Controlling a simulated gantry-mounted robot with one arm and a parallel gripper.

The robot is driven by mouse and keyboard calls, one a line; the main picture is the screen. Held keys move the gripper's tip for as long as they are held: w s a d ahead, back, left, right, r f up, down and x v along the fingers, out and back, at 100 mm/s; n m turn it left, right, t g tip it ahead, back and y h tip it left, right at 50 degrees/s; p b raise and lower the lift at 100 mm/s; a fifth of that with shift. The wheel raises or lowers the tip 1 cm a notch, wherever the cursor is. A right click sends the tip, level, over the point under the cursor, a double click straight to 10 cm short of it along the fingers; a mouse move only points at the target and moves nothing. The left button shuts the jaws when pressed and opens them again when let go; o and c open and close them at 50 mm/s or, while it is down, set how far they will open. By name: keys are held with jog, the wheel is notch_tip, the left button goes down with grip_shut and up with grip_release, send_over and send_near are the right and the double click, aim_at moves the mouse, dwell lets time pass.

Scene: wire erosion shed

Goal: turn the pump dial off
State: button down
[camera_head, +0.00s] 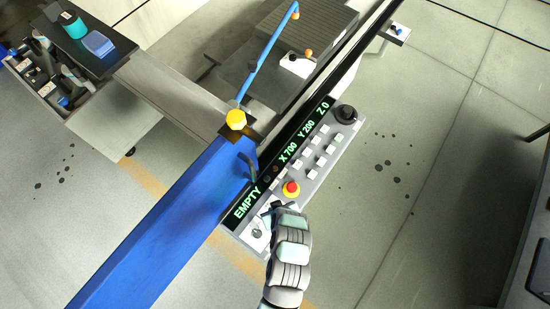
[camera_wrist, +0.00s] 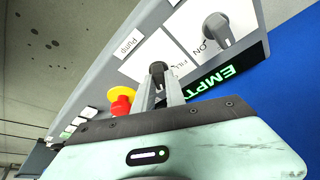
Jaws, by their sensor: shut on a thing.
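The control panel (camera_head: 325,160) has a display (camera_wrist: 238,66) whose visible text in the wrist view is the start of "EMPTY". My gripper (camera_wrist: 159,86) is shut on a dark dial (camera_wrist: 157,68), the pump dial, on a white plate (camera_wrist: 150,52) printed "FILL". A "Pump" label (camera_wrist: 129,43) sits beside that plate. My fingers hide part of the dial and its plate, so its full setting is hard to read. In the head view my gripper (camera_head: 272,209) is at the panel's lower end.
A second dark dial (camera_wrist: 217,29) stands close by, on a plate marked "ON". A red emergency button on a yellow base (camera_head: 291,189) is just beside my gripper. White buttons and a large black knob (camera_head: 346,114) lie farther along. A blue beam (camera_head: 170,225) borders the panel.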

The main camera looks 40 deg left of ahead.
jog(key=n+b, duration=0.1)
jog(key=n+g+b, duration=0.1)
jog(key=n, duration=0.1)
jog(key=shift+w+f+y, duration=0.1)
jog(key=shift+w+y, duration=0.1)
jog(key=shift+y, duration=0.1)
jog(key=shift+n+g+b, duration=0.5)
jog(key=shift+n+b, duration=0.45)
jog(key=shift+n, duration=0.45)
jog(key=c, duration=1.4)
grip_release()
jog(key=shift+d+r, duration=0.1)
jog(key=shift+r, duration=0.1)
jog(key=p+v, duration=0.2)
jog(key=v, duration=0.8)
jog(key=shift+d+r+p, duration=0.15)
jog(key=shift+r+p, duration=0.1)
jog(key=shift+p, duration=0.05)
